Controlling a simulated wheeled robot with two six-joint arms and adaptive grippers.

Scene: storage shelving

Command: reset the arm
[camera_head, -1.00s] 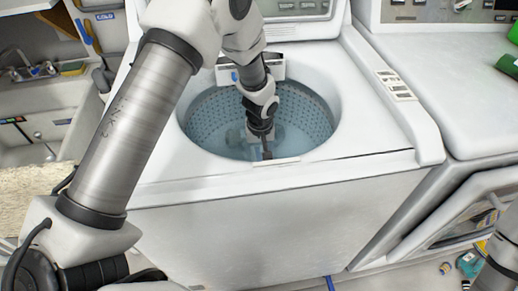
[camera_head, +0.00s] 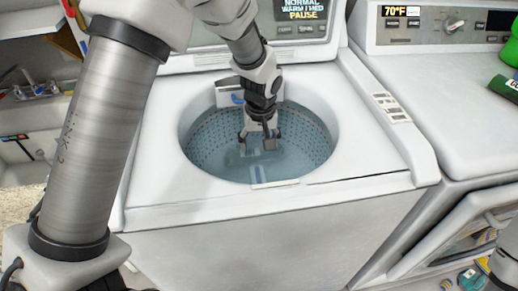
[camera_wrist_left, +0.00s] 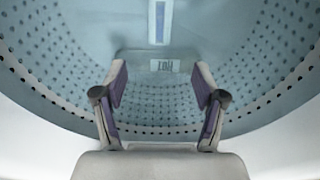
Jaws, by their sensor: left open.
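My left gripper (camera_head: 258,147) hangs over the open top of a white washing machine (camera_head: 300,228), pointing down into its drum. Its two fingers stand apart with nothing between them, as the left wrist view (camera_wrist_left: 160,98) shows. The drum (camera_head: 208,142) is blue-grey with many small holes, and it also shows in the left wrist view (camera_wrist_left: 45,75). My left arm comes in from the left side and crosses over the machine. My right gripper does not show; only a part of my right arm is at the right edge.
A second white machine (camera_head: 450,105) with a front door stands at the right. A sink (camera_head: 25,140) is at the left. The washer's rim surrounds my gripper.

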